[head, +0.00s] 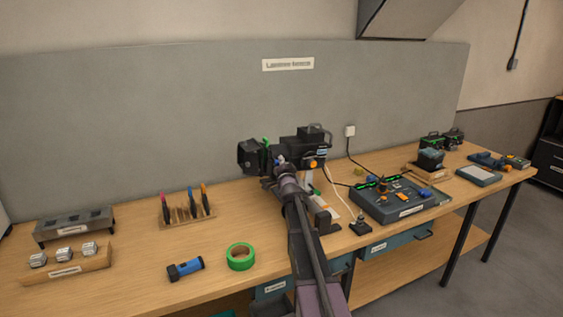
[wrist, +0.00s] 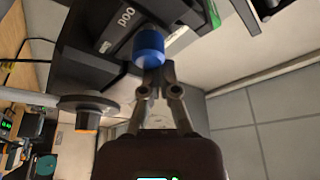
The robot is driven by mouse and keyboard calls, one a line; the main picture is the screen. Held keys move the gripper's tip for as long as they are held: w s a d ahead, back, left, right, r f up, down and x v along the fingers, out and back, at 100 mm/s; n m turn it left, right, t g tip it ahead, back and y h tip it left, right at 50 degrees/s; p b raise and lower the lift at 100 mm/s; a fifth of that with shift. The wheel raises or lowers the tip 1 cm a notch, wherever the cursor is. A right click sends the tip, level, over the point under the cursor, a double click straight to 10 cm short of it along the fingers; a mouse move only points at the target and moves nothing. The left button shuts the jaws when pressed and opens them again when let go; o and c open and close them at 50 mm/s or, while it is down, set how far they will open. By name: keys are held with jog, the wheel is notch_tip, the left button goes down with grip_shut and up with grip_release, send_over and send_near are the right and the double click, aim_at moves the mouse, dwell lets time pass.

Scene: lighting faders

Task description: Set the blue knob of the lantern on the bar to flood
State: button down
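The lantern (head: 305,143) is a black box-shaped lamp above the middle of the bench, its front pointing left. In the wrist view its dark body (wrist: 95,50) fills the upper left. The blue knob (wrist: 147,46) sticks out beneath it, beside a pale label (wrist: 122,22) whose upside-down letters seem to end in "ood". My gripper (wrist: 156,72) has its fingertips drawn close together right at the knob's lower end. Contact is hard to make out, and the fingers do not visibly straddle the knob. In the head view my wrist hides most of this spot.
The bench (head: 130,270) carries a green tape roll (head: 240,257), a blue torch (head: 185,268) and a tool rack (head: 187,215) left of my arm. A control desk (head: 395,203) stands right of it. A black round-ended part (wrist: 88,104) sits left of my fingers in the wrist view.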

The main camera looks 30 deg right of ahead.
jog(key=r+p, duration=0.1)
send_near(289, 152)
jog(key=s+a+r, duration=0.2)
jog(key=s, duration=0.3)
jog(key=shift+a+b, duration=0.3)
jog(key=shift+a, duration=0.1)
jog(key=shift+r, duration=0.1)
dwell(0.5)
